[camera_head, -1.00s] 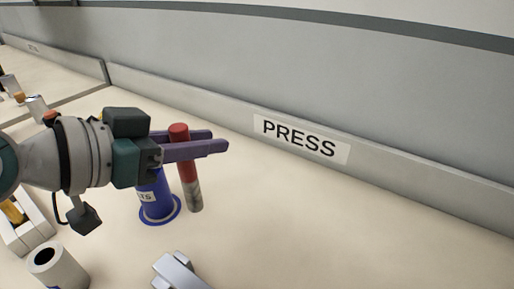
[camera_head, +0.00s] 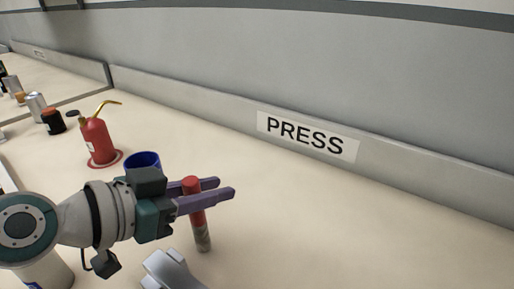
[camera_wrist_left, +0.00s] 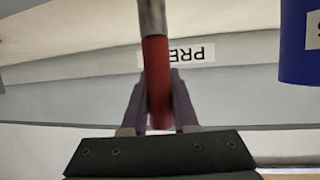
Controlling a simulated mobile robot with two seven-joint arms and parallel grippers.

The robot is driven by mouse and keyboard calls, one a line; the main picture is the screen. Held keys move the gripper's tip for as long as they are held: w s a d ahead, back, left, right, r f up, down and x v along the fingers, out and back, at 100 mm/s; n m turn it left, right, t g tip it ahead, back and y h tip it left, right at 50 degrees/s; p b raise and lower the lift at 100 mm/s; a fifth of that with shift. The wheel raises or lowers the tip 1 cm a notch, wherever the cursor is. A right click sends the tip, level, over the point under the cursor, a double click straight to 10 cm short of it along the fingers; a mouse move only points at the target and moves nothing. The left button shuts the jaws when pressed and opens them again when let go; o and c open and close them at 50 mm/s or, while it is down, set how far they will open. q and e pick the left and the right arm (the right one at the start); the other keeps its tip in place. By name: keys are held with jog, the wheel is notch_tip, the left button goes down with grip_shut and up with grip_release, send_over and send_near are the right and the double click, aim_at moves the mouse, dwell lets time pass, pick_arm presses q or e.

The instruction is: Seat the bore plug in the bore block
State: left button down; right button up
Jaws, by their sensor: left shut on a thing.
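The bore plug (camera_head: 201,232), a slim cylinder with a red upper part and a grey lower end, is held upright by my left gripper (camera_head: 225,188). The purple fingers are shut on its red part. In the left wrist view the plug (camera_wrist_left: 157,75) sits between the fingers (camera_wrist_left: 160,100), its grey end toward the top of the picture. I cannot tell whether its lower end touches the table. I cannot make out the bore block for certain; a light grey metal piece (camera_head: 168,272) is cut off at the bottom edge.
A blue cup (camera_head: 143,160) stands behind my left gripper, partly hidden. A red oil can (camera_head: 98,140) stands farther left, with a dark jar (camera_head: 53,122) and a silver can (camera_head: 36,105). A white cylinder (camera_head: 45,272) is partly under my arm. The table at right is clear.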

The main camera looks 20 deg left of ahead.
pick_arm(q)
jog(key=shift+f, duration=0.2)
jog(key=c, duration=0.7)
grip_release()
jog(key=shift+r, duration=0.1)
